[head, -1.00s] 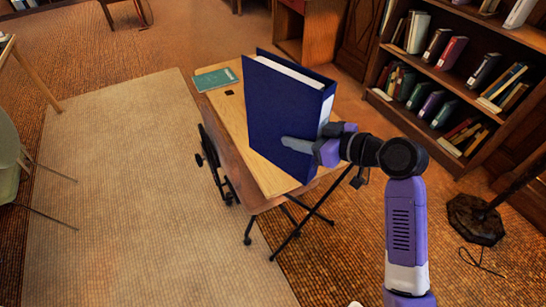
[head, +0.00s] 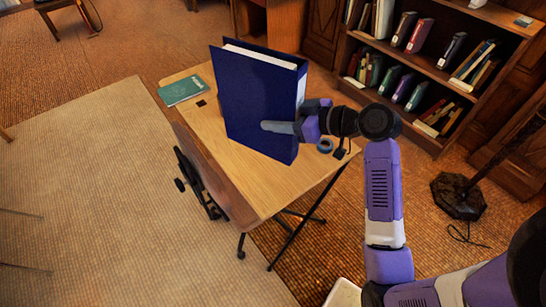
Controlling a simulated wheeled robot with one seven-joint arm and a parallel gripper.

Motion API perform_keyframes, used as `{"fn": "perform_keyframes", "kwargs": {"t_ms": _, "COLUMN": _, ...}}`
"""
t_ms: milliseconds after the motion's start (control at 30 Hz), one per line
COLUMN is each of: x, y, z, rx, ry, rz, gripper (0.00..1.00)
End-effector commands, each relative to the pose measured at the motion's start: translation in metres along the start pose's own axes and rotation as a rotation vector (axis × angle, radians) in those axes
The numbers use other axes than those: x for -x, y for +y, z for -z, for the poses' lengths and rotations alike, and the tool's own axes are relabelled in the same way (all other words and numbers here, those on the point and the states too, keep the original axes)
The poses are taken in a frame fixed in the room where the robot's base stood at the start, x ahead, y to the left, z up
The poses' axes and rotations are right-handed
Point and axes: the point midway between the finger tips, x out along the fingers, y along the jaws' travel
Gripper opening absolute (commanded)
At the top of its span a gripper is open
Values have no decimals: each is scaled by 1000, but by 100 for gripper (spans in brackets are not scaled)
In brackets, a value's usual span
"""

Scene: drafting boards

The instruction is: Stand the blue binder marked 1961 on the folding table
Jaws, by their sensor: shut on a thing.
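The blue binder (head: 258,98) is upright over the folding table (head: 245,185), its broad cover facing me. No 1961 marking can be read from here. My gripper (head: 292,127) is shut on the binder at its lower right, one finger lying across the front cover. The other finger is hidden behind the binder. The binder's lower edge is over the tabletop. I cannot tell whether it touches the wood or hangs slightly above it.
A green book (head: 182,91) lies at the table's far left corner, near a small dark item (head: 201,103). A blue-grey ring (head: 325,146) sits near the right edge. The tabletop's near part is bare. A bookshelf (head: 440,75) stands at the back right.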

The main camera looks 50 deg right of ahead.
Motion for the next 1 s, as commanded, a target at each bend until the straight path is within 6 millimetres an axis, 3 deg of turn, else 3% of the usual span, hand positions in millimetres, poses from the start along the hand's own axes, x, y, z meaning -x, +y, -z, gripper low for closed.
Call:
{"fn": "perform_keyframes", "kwargs": {"t_ms": 200, "x": -19, "y": 0, "z": -47, "rx": -4, "ry": 1, "rz": 0, "gripper": 0}}
{"fn": "perform_keyframes", "kwargs": {"t_ms": 400, "x": -34, "y": 0, "z": -81, "rx": -1, "ry": 2, "rz": -1, "gripper": 0}}
{"fn": "perform_keyframes", "kwargs": {"t_ms": 1000, "x": -56, "y": 0, "z": -134, "rx": 1, "ry": 3, "rz": -2, "gripper": 0}}
